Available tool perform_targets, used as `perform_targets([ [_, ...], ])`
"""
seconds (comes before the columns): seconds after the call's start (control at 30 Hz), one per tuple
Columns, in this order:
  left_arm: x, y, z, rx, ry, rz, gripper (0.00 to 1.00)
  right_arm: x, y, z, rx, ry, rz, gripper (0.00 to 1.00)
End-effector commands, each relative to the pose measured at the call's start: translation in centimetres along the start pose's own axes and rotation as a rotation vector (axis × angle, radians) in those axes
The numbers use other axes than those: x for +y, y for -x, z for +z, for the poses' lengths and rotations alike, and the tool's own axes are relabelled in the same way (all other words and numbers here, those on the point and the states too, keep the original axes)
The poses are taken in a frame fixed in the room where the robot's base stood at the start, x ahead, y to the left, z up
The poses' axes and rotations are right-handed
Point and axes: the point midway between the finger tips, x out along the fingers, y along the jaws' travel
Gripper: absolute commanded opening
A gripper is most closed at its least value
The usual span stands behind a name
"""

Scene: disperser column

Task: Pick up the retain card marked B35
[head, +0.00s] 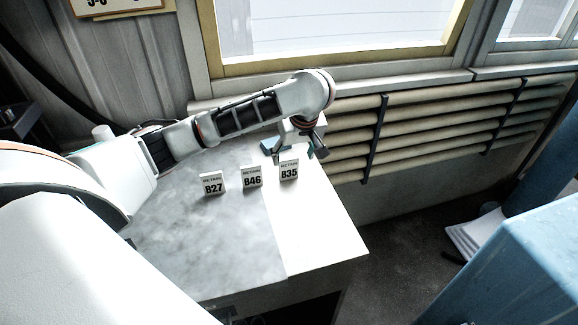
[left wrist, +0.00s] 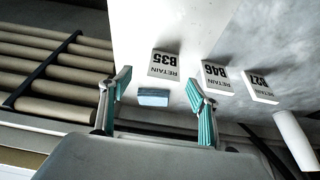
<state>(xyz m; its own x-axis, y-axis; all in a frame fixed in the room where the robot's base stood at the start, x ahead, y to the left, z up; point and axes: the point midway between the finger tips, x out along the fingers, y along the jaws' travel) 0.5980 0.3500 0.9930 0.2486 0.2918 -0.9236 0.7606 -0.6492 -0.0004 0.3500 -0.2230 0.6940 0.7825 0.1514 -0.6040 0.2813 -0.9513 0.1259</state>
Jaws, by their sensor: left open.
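Three white retain cards stand in a row on the table: B27 (head: 212,184), B46 (head: 251,177) and B35 (head: 289,169), the rightmost in the head view. My left gripper (head: 298,151) is open and empty just behind B35, towards the window. In the left wrist view, B35 (left wrist: 163,64) lies ahead of the open fingers (left wrist: 157,82), roughly between their directions and apart from them. B46 (left wrist: 217,78) is just right of the right finger there, and B27 (left wrist: 260,86) is farther right. My right gripper is not in view.
The table (head: 322,226) has free room in front of the cards. A small blue block (left wrist: 153,97) shows between my left fingers. A white cylinder (left wrist: 294,140) stands at the right of the wrist view. Pipes (head: 440,115) run along the wall; a blue structure (head: 520,265) is at right.

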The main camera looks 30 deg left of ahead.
Motion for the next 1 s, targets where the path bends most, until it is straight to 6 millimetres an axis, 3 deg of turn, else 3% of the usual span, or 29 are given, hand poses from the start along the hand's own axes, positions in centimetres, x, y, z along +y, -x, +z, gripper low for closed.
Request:
perform_targets([
  [0.27, -0.4, -2.0, 0.1, -0.004, 0.001, -0.002, 0.61, 0.4, 0.1, 0.4, -0.007, 0.01, 0.002, 0.62],
  [0.53, -0.8, -5.3, -0.2, -0.003, 0.002, 0.0, 0.61, 0.2, 0.1, 0.2, -0.004, 0.005, 0.001, 0.62],
  [0.83, -0.8, -5.9, -0.2, -0.001, 0.0, 0.001, 0.61, -0.1, -0.1, -0.3, 0.004, -0.004, 0.0, 0.62],
  [0.87, -0.8, -5.9, -0.2, -0.001, 0.0, 0.001, 0.58, -0.1, -0.1, -0.3, 0.004, -0.004, 0.0, 0.62],
  [1.0, -0.8, -5.8, -0.2, -0.001, 0.0, 0.001, 0.22, -0.2, -0.1, -0.3, 0.004, -0.005, 0.0, 0.62],
])
